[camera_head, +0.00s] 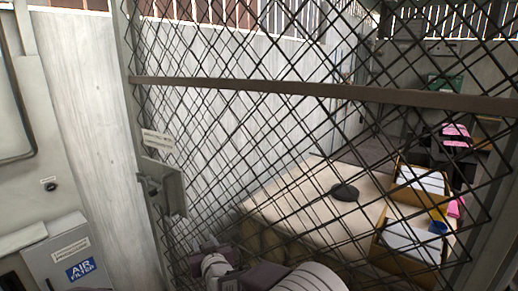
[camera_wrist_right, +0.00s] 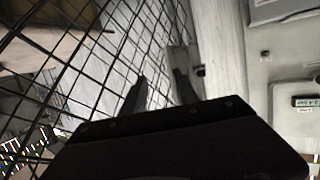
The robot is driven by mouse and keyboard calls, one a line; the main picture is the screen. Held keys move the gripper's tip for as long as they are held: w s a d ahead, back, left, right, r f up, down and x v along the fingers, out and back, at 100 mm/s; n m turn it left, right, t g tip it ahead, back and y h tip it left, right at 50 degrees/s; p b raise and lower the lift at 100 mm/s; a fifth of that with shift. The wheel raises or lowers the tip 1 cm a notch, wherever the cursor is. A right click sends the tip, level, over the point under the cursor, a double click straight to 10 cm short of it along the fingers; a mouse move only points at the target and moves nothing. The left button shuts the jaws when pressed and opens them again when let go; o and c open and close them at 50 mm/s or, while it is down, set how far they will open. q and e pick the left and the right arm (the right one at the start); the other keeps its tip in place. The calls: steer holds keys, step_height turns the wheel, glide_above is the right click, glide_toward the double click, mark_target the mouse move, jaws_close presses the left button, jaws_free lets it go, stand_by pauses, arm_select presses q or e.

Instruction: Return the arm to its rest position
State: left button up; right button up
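My right arm comes in at the bottom middle of the head view, behind or against the mesh; I cannot tell which. Its gripper end (camera_head: 205,247) is small and dark there, below the latch plate. In the right wrist view my right gripper (camera_wrist_right: 159,76) has its two dark fingers apart, with nothing seen between them. The mesh gate (camera_wrist_right: 95,60) is on its left, and the grey latch plate (camera_wrist_right: 183,58) shows just beyond the right finger. My left gripper is not in view.
The mesh gate (camera_head: 310,88) fills most of the head view. Beyond it, a beige table (camera_head: 300,205) holds a dark round object (camera_head: 344,192) and boxes of papers (camera_head: 420,181). The latch plate (camera_head: 163,187) is on the gate's left post. An air filter box (camera_head: 62,255) stands lower left.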

steer(key=s+d+f+m+g+h, duration=0.1)
steer(key=s+d+f+g+h, duration=0.2)
steer(key=d, duration=0.7)
steer(key=s+d+f+m+g+h, duration=0.1)
steer(key=s+d+f+g, duration=0.3)
steer(key=d, duration=0.6)
steer(key=s+d+f+m+g+h, duration=0.1)
steer(key=s+d+f+g, duration=0.1)
steer(key=s+d, duration=0.5)
steer(key=s+d+f+m+g+h, duration=0.1)
steer(key=s+d, duration=0.6)
steer(key=s, duration=0.7)
step_height(320, 180, down, 2)
steer(key=shift+s+d+f+m+g, duration=0.3)
steer(key=shift+m+g, duration=0.2)
steer(key=shift+g, duration=0.6)
steer(key=shift+r, duration=0.1)
